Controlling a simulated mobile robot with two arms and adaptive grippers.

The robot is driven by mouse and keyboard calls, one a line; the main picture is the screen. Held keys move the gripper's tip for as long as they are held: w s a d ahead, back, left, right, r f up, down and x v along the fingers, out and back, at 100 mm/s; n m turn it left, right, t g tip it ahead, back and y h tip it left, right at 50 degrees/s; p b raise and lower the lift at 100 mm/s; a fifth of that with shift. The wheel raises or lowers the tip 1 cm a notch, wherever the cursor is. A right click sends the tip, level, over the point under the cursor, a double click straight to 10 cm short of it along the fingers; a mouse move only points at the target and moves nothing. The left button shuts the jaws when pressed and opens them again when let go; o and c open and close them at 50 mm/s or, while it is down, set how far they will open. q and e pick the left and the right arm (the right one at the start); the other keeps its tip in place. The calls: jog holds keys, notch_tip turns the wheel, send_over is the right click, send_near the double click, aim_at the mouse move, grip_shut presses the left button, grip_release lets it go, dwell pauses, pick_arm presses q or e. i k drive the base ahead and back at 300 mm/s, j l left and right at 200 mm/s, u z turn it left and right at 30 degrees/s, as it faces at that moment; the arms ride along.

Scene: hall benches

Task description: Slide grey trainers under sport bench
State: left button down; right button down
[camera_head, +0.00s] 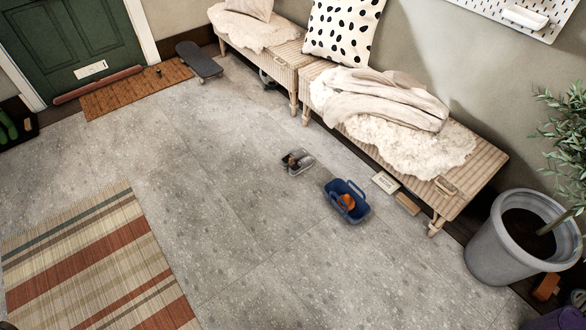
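A pair of grey trainers (298,162) with dark openings sits on the open stone floor, in front of the benches. They are small in the picture, so fine detail is unclear. A wicker-topped bench (486,162) with a fluffy white throw and a beige blanket stands along the wall to their right. A second wicker bench (288,52) with cushions stands further back. I cannot tell from the picture which is the sport bench. Neither of my grippers is in view.
A blue caddy (348,203) with an orange item stands right of the trainers. Small boxes (385,182) lie by the nearer bench's front edge. A potted plant (490,262) stands far right, a skateboard (199,60) at the back, a striped rug (95,265) at left.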

aim_at(297, 162)
jog(key=i+j+z, duration=0.5)
jog(key=j+z, duration=0.25)
jog(key=i+j, duration=0.05)
jog(key=j, duration=0.05)
